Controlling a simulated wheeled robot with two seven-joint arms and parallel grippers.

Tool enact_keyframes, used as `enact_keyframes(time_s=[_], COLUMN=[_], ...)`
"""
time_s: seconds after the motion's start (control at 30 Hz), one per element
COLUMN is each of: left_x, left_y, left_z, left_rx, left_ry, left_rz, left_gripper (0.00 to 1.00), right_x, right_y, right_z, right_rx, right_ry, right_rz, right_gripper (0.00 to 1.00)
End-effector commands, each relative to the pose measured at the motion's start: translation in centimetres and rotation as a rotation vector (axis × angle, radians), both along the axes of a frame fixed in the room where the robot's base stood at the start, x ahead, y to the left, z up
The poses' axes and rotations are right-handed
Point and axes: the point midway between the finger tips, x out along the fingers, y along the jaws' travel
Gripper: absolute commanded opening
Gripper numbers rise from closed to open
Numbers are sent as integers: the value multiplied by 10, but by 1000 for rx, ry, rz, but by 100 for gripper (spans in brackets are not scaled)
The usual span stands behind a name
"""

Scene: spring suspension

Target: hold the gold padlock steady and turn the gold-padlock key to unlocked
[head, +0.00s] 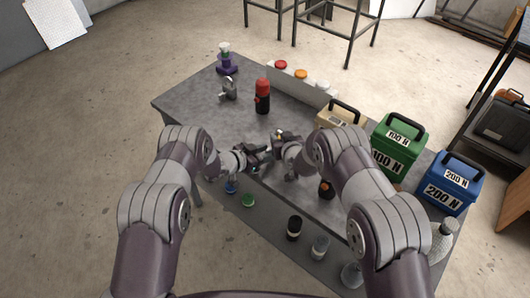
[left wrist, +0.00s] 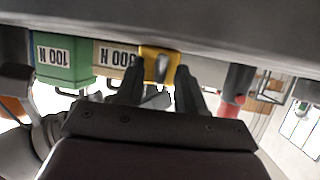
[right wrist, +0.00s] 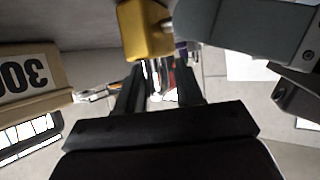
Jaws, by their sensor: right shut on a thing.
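The gold padlock (head: 279,134) is between my two grippers over the table, small and partly covered in the head view. In the left wrist view its yellow face (left wrist: 151,54) shows a silver key (left wrist: 160,68) at its middle. In the right wrist view its yellow body (right wrist: 145,30) is at the fingertips. My right gripper (head: 288,143) is shut on the padlock, though the contact is partly hidden. My left gripper (head: 266,151) is open, its fingers (left wrist: 159,72) apart in front of the key side. I cannot tell whether they touch the key.
A beige box (head: 341,114), a green 100 N box (head: 397,150) and a blue 200 N box (head: 450,183) line the right side. A red and black bottle (head: 263,96) and a grey padlock (head: 229,89) stand behind.

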Motion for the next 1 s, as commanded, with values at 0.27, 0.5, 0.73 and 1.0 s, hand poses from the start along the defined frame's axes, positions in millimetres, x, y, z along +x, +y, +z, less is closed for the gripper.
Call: enact_keyframes(time_s=[0.27, 0.5, 0.73, 1.0], left_x=[1, 0, -2, -2], left_y=[-1, -1, -3, -3], left_z=[-2, -2, -2, -3], left_rx=[0, 1, 141, 266], left_ry=[1, 1, -151, -285], left_rz=[0, 0, -1, 1], left_gripper=[29, 0, 0, 0], right_x=[-8, -8, -8, -8], right_y=[-2, -2, -2, -2], right_z=[-14, -14, -14, -14], right_rx=[-9, -9, -8, -9], right_ry=[31, 31, 31, 31], right_rz=[0, 0, 0, -1], right_gripper=[0, 0, 0, 0])
